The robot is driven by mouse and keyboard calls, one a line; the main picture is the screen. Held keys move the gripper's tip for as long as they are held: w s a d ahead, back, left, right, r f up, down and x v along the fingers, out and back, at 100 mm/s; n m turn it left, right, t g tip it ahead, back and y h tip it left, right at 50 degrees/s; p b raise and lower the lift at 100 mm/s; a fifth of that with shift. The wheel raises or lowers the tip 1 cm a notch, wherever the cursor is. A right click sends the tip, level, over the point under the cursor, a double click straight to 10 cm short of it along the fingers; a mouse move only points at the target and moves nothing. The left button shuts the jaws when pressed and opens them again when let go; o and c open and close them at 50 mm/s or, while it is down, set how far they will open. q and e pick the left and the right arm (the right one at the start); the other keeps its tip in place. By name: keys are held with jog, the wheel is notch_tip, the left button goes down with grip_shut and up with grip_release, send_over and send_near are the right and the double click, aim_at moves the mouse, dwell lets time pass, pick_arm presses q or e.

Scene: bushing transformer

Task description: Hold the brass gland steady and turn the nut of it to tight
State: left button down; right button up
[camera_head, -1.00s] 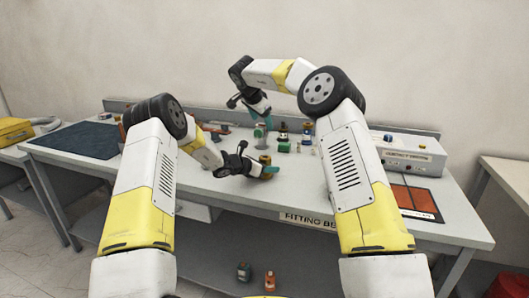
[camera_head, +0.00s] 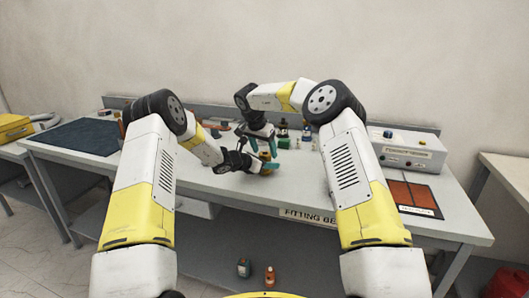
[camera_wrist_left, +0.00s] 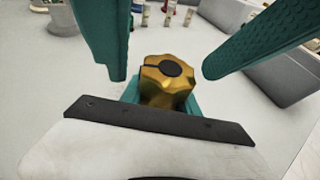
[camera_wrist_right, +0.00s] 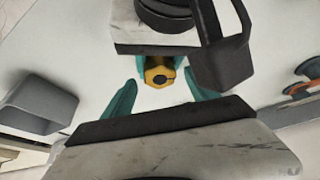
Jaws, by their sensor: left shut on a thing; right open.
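The brass gland (camera_wrist_left: 165,84) stands upright in the left wrist view, with a lobed golden nut and a dark round centre on top. My left gripper (camera_head: 264,168) is shut on its lower part, low over the bench; its teal fingers hide the base. The gland's top also shows in the right wrist view (camera_wrist_right: 157,77). My right gripper (camera_head: 269,151) points down from above. Its teal fingers are open and spread on either side of the nut, with gaps visible in the left wrist view. Whether they touch it cannot be seen in the head view.
The grey bench (camera_head: 240,190) has free room at the front. A control box (camera_head: 412,153) and an orange-red panel (camera_head: 412,194) are at right; a dark mat (camera_head: 80,137) lies at left.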

jog(key=shift+w+d+f, duration=0.1)
jog(key=shift+w+f, duration=0.1)
jog(key=shift+f, duration=0.25)
jog(key=shift+c, duration=0.2)
jog(key=c, duration=1.3)
jog(key=shift+c, duration=0.2)
jog(key=shift+m, duration=0.3)
jog(key=shift+m+g+h, duration=0.4)
jog(key=shift+m+h, duration=0.1)
jog(key=shift+m, duration=0.6)
jog(key=shift+w+m+g+h, duration=0.1)
jog(key=shift+m+g+h, duration=0.25)
jog(key=shift+m, duration=1.05)
